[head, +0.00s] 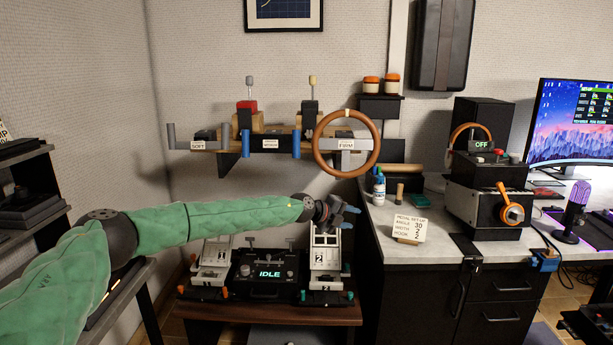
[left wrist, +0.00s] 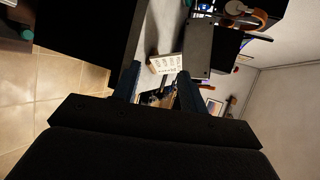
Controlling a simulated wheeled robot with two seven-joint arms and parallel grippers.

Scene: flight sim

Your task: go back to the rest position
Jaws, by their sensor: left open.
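My left arm, in a green sleeve, reaches in from the left in the head view. Its gripper (head: 343,214) is open, in front of the white panel numbered 2 (head: 326,259) on the low table. The gripper also shows in the left wrist view (left wrist: 160,80), with its two dark fingers apart and nothing held between them. Beyond the fingers there, the white card (left wrist: 166,64) shows on the counter. Whether the gripper touches the panel cannot be told. My right gripper is not in view.
The low wooden table (head: 262,312) bears a console reading IDLE (head: 268,272). A wall rack with a wooden steering wheel (head: 347,143) hangs above. The counter at right holds the card (head: 409,228) and a black machine (head: 487,205). A dark shelf (head: 30,215) stands left.

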